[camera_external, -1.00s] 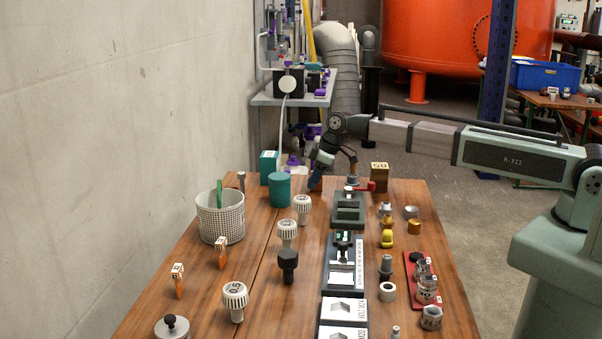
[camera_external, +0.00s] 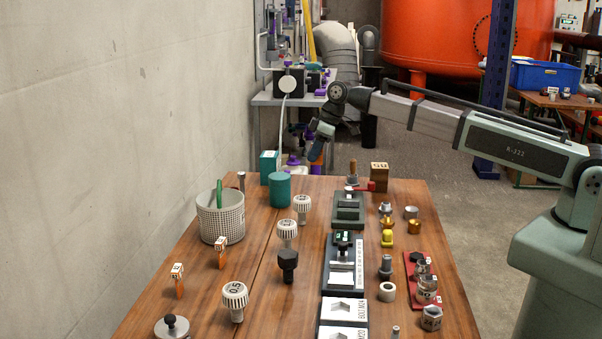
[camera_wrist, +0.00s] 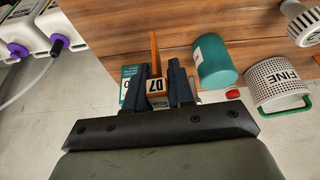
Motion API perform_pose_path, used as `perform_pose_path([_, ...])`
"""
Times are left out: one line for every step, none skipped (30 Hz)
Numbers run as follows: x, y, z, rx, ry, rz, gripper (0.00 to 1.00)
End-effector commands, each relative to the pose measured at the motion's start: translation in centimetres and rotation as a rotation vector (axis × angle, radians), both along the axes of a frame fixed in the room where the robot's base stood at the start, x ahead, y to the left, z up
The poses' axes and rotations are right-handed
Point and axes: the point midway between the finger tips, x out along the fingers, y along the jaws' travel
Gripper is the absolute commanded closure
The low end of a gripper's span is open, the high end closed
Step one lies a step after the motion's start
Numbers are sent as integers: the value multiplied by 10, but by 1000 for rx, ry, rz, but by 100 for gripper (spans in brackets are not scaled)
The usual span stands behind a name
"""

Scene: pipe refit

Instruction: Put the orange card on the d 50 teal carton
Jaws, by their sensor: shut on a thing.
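My gripper (camera_wrist: 160,90) is shut on the orange card (camera_wrist: 155,50), which has a white end marked in black, seemingly "07" or "D7", between the fingers. The teal carton (camera_wrist: 129,72) shows in the wrist view just left of the fingers, partly hidden by them. In the external view the teal carton (camera_external: 269,161) stands at the table's far left corner. My gripper (camera_external: 317,158) is to its right, raised near the far table edge. The card is hard to make out in that view.
A teal cylinder (camera_external: 279,190) stands in front of the carton. A perforated white cup (camera_external: 221,217), white ribbed knobs (camera_external: 302,205) and two other orange tags (camera_external: 179,287) stand on the left. A dark fixture (camera_external: 348,209) and a brown block (camera_external: 379,177) stand right of my gripper.

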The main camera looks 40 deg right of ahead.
Motion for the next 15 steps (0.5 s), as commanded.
perform_pose_path([0,2,6,0,-1,2,100])
perform_pose_path([1,3,10,1,-2,3,100])
perform_pose_path([2,5,15,1,-2,4,100])
perform_pose_path([6,7,21,1,-2,6,100])
perform_pose_path([11,11,26,1,-2,7,100])
perform_pose_path([21,16,34,1,-2,8,100])
perform_pose_path([29,20,41,2,-2,9,100])
perform_pose_path([38,24,47,1,-2,10,100])
perform_pose_path([51,30,55,1,-2,13,100])
perform_pose_path([60,34,61,1,-1,13,100])
perform_pose_path([70,39,68,1,-2,14,100])
perform_pose_path([82,44,75,1,-2,14,100])
perform_pose_path([90,47,81,1,-2,14,100])
perform_pose_path([98,51,86,1,-1,13,100])
perform_pose_path([108,55,92,1,-1,11,100])
